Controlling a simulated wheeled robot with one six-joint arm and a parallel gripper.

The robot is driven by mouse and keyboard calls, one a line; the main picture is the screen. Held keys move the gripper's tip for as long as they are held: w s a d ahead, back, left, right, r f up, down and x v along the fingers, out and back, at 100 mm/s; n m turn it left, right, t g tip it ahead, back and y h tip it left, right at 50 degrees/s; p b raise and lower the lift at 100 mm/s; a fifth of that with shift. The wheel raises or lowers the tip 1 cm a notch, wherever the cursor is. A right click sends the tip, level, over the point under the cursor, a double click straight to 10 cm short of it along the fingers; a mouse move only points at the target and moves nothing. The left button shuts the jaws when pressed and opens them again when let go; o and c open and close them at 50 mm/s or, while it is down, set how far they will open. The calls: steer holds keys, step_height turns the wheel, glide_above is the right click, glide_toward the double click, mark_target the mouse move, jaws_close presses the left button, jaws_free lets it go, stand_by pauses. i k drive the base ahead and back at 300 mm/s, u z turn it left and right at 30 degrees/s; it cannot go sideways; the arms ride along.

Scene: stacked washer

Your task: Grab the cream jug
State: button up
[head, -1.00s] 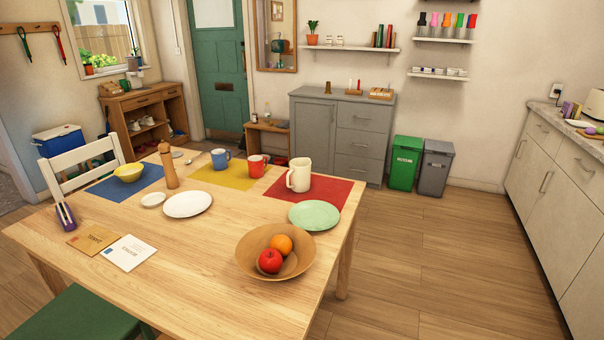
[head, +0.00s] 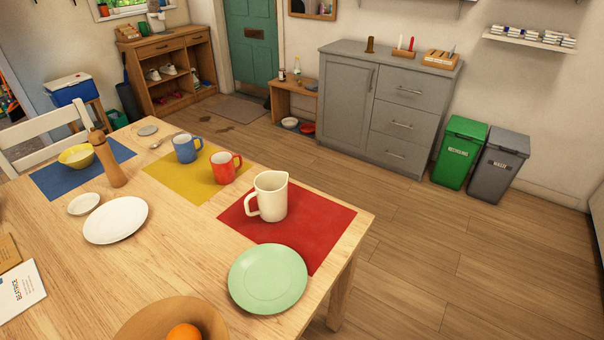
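The cream jug (head: 272,197) stands upright on the red placemat (head: 322,224), near the far right corner of the wooden table. Its handle points left and its spout is at the upper right of its rim. Nothing covers it in the head view. My gripper is not in view.
A red mug (head: 224,168) and a blue mug (head: 186,149) stand left of the jug on the yellow placemat (head: 172,185). A green plate (head: 267,279) lies in front of it. A wooden bowl (head: 135,322) holds an orange. Floor (head: 440,265) right of the table is clear.

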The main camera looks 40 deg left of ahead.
mark_target(271, 187)
steer(key=i, duration=1.4)
steer(key=u, duration=2.95)
